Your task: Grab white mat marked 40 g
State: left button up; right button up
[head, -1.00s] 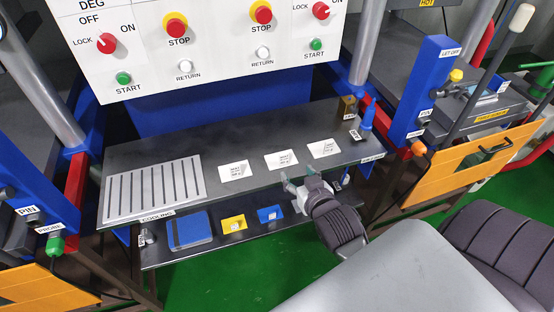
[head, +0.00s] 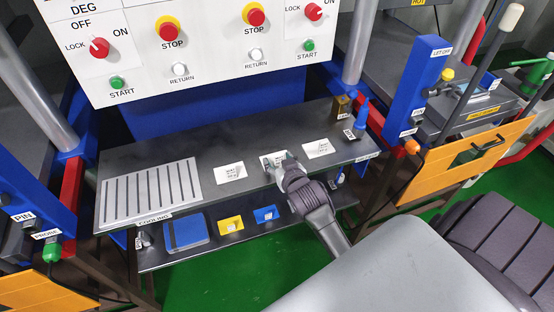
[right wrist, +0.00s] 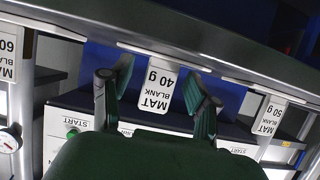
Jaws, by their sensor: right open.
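The white mat marked 40 g (head: 273,156) is the middle of three white mats on the dark shelf. In the right wrist view, its upside-down "MAT 40 g BLANK" label (right wrist: 157,88) shows between my fingers. My right gripper (head: 279,161) is at the mat's near edge in the head view, with its fingers covering part of it. In the right wrist view, the right gripper (right wrist: 160,76) is open, with one green-padded finger on each side of the mat. I cannot tell whether the fingers touch it. My left gripper is out of view.
Another white mat (head: 230,173) lies to the left and one (head: 318,148) to the right. A slotted cooling plate (head: 150,192) is at the shelf's left end. Blue and brass items stand at its right end. A lower shelf holds a blue pad (head: 186,231) and small trays.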

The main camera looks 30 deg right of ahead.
grip_shut()
